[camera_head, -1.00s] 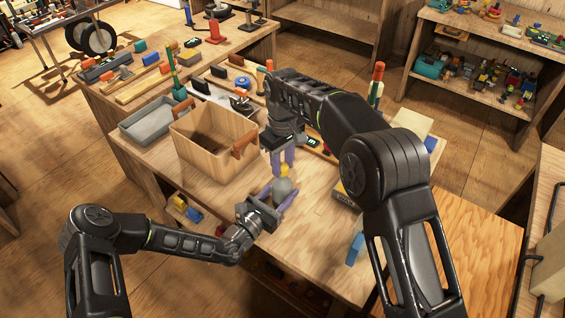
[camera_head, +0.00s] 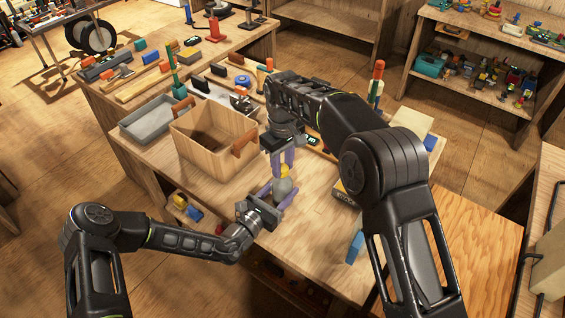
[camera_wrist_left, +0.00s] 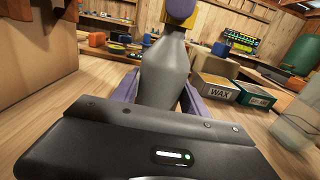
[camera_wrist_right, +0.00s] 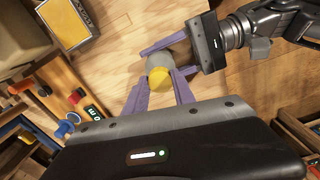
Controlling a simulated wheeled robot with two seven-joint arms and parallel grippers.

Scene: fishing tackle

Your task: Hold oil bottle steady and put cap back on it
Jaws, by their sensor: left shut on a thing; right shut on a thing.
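The grey oil bottle (camera_head: 283,187) stands upright at the front of the workbench. My left gripper (camera_head: 273,196) is shut around its body from the side; the bottle fills the middle of the left wrist view (camera_wrist_left: 163,75). My right gripper (camera_head: 284,166) points down from above and is shut on the yellow cap (camera_head: 285,171), at the bottle's top. The cap also shows in the right wrist view (camera_wrist_right: 159,78), over the bottle. The cap is in line with the neck and at or very near it; I cannot tell whether it is seated.
A wooden crate (camera_head: 188,150) with orange-brown handles stands left of the bottle, with a grey tray (camera_head: 157,121) beyond it. A wax box (camera_wrist_left: 214,88) and a green-edged box (camera_wrist_left: 255,94) stand behind the bottle. A blue object (camera_head: 355,248) lies near the bench's front right.

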